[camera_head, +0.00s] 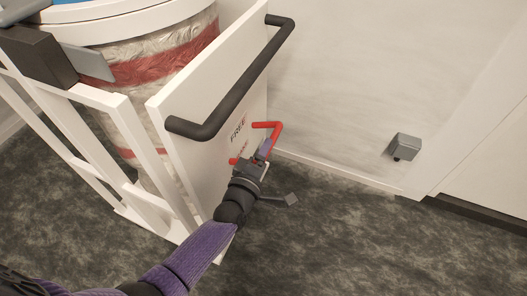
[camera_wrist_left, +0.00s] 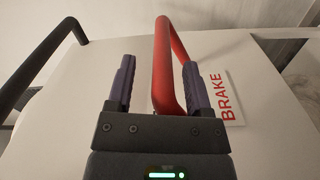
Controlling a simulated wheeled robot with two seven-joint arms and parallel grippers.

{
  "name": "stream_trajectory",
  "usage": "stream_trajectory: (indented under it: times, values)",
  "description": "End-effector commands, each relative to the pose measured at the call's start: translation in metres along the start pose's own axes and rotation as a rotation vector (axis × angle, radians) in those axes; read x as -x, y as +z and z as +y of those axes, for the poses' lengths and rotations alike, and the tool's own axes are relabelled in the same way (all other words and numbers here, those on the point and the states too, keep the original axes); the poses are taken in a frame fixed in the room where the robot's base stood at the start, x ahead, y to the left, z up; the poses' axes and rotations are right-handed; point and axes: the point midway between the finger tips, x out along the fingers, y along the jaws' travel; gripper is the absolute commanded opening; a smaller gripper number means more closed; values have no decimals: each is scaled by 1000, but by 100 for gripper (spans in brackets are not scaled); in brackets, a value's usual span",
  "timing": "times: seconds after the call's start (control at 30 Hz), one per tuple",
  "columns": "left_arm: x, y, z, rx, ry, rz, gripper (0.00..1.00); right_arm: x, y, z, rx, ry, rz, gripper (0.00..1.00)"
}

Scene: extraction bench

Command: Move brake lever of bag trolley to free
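The red brake lever (camera_head: 277,132) is a bent bar on the white end panel (camera_head: 200,120) of the bag trolley. The panel has a FREE label (camera_head: 238,130) and, lower down, a BRAKE label, clear in the left wrist view (camera_wrist_left: 227,97). My left gripper (camera_head: 264,150) is at the lever, its fingers apart. In the left wrist view the red lever (camera_wrist_left: 164,65) runs between the open fingers (camera_wrist_left: 158,85), closer to the right finger; I cannot tell whether they touch. My gripper hides part of the lever and the BRAKE label in the head view. My right gripper is out of view.
A black push handle (camera_head: 240,85) stands out from the panel above the lever. A white-and-red bag (camera_head: 165,65) hangs in the white trolley frame (camera_head: 120,105). A small grey box (camera_head: 404,147) is on the wall. The dark floor (camera_head: 350,235) at right is clear.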

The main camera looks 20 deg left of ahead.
Motion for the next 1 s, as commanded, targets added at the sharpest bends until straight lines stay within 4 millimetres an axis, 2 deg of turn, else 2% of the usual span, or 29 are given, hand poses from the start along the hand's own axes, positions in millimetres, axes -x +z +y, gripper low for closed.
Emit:
stream_trajectory:
  times: [0.17, 0.5, 0.63, 0.77, 1.0]
  values:
    - [8, 0, 2, 0, -1, -1, 61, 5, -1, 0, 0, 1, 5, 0]
    - [73, -2, 3, -1, -1, 0, 61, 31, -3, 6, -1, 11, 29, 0]
    - [92, -1, 2, -1, -1, 1, 61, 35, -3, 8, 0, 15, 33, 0]
    - [99, -1, 0, 0, 0, 2, 61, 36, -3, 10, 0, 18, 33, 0]
    - [99, -1, -1, 0, -1, 1, 61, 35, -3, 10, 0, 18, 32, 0]
